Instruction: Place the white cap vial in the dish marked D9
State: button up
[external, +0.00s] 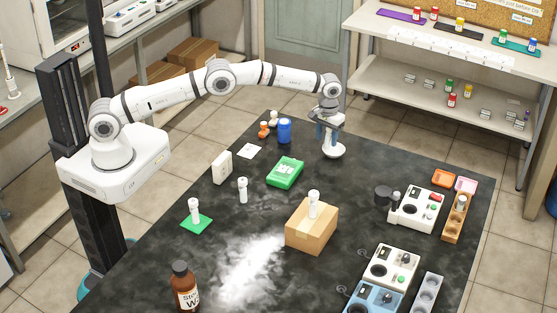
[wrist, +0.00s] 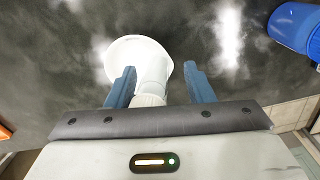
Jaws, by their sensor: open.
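My gripper (external: 331,128) is open, pointing down over the far part of the black bench. In the wrist view its blue fingers (wrist: 160,85) stand on either side of a white upright vial (wrist: 150,80) with a ribbed white top. The vial is at a round white dish (wrist: 122,50), which also shows in the external view (external: 334,151). No marking is readable on it. Other white-capped vials stand on a green square (external: 203,226), on the bare bench (external: 242,191) and on a cardboard box (external: 313,204); the D9 label is not legible anywhere.
A blue container (external: 285,131) stands left of my gripper, with small orange and white items beside it. A green box (external: 285,172), a brown bottle (external: 184,288) and white devices (external: 418,210) are on the bench.

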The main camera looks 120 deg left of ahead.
notch_tip(320, 180, up, 12)
jog(key=shift+b, duration=0.7)
